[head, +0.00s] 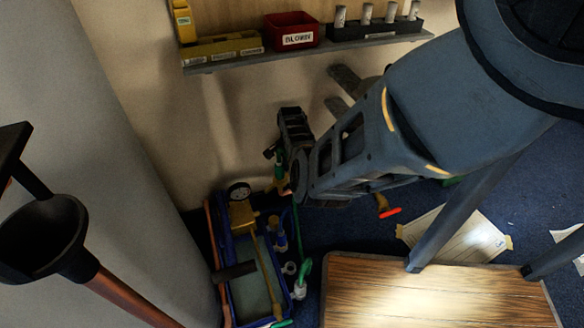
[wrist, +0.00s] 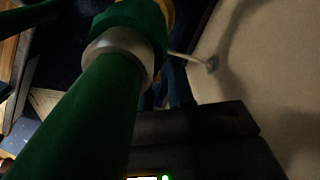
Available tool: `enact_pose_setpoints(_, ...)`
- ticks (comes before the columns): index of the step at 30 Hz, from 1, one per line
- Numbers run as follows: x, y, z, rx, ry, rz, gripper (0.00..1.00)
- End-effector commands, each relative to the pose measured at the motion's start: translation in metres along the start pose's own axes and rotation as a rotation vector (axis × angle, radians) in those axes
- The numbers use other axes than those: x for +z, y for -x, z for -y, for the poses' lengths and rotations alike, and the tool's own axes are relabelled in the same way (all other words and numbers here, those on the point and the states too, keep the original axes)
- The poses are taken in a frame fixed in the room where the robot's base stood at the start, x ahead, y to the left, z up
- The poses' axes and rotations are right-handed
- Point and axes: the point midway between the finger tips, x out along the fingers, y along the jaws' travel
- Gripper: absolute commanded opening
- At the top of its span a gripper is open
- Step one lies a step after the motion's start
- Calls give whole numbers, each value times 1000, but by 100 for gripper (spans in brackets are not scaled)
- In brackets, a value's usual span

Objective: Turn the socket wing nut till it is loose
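My gripper (head: 293,130) is at the end of my arm in the middle of the head view, in front of the beige wall. A small green part (head: 279,170) shows just below it; I cannot tell whether they touch. In the wrist view a thick green pipe (wrist: 85,110) runs close past the camera. It has a silver collar (wrist: 122,50) and a dark green fitting (wrist: 135,18) with yellow at its edge. Dark blocks (wrist: 195,122), perhaps parts of my gripper, lie beside the pipe. The socket wing nut cannot be made out for certain, and the grip is hidden.
A blue crate (head: 231,300) with a gauge (head: 238,192) and fittings stands below my gripper. A shelf (head: 225,64) holds a red bin (head: 291,30). A black funnel (head: 45,235) is at left. A wooden tabletop (head: 440,300) and a red-tipped handle (head: 389,212) are at right.

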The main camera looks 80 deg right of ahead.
Motion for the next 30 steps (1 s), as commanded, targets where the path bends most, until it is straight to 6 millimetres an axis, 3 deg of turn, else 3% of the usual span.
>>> enact_pose_setpoints(5,0,0,0,0,-1,0,36)
enact_pose_setpoints(14,-1,5,-1,3,-3,0,36)
enact_pose_setpoints(24,0,58,0,2,-1,-1,36)
enact_pose_setpoints(30,0,76,0,2,-2,0,36)
